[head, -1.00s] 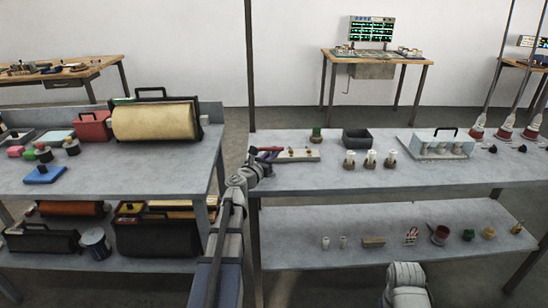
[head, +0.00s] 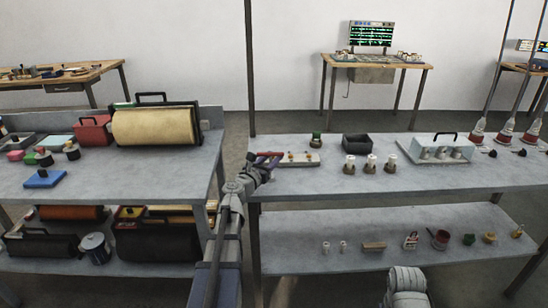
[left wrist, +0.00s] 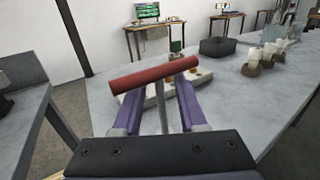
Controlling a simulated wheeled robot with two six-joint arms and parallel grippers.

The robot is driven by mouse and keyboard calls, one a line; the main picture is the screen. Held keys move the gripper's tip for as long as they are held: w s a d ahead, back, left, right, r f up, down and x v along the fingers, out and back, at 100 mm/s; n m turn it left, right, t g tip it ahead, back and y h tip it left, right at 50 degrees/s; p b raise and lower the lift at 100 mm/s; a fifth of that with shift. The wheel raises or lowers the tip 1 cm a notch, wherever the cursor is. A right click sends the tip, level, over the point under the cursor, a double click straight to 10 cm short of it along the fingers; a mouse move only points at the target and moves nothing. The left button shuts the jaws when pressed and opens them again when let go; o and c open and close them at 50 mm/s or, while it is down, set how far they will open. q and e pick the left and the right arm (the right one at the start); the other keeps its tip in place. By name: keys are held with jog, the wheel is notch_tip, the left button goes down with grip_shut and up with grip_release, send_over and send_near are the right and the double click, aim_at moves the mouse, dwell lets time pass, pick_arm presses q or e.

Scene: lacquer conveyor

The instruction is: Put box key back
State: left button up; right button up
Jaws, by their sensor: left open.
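The box key is a T-shaped tool with a red bar handle (left wrist: 155,72) and a grey shaft (left wrist: 162,108). In the left wrist view the shaft stands between the two purple fingers of my left gripper (left wrist: 160,112), with a gap on each side. The gripper is open. In the head view my left gripper (head: 268,162) is at the left end of the right-hand bench, and the red handle shows at its tip. A pale block (head: 302,158) with small brass pieces lies just beyond it; the key's lower end is hidden.
On the right bench (head: 400,180) stand a green bottle (head: 316,140), a dark box (head: 357,146), several white-topped pieces (head: 370,163) and a clear case (head: 440,148). The left bench (head: 120,185) holds a large roller (head: 155,126).

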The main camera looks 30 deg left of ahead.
pick_arm(q)
jog(key=s, duration=1.1)
jog(key=shift+d, duration=0.1)
jog(key=shift+w, duration=0.1)
jog(key=d+f+m+g+h, duration=0.45)
jog(key=d+m, duration=0.45)
jog(key=d, duration=0.4)
jog(key=d+f+m+g+h, duration=0.3)
jog(key=d+f+m, duration=0.4)
jog(key=d, duration=0.5)
jog(key=s+d+f+m+g+y, duration=0.2)
jog(key=s+d+f+m+g, duration=0.6)
jog(key=d+m, duration=0.45)
jog(key=s+f+m+g+y, duration=0.2)
jog(key=s+m+y, duration=0.4)
jog(key=s+m, duration=0.4)
jog(key=shift+a+f+m+g, duration=0.25)
jog(key=shift+m+g, duration=0.2)
jog(key=shift+m, duration=0.3)
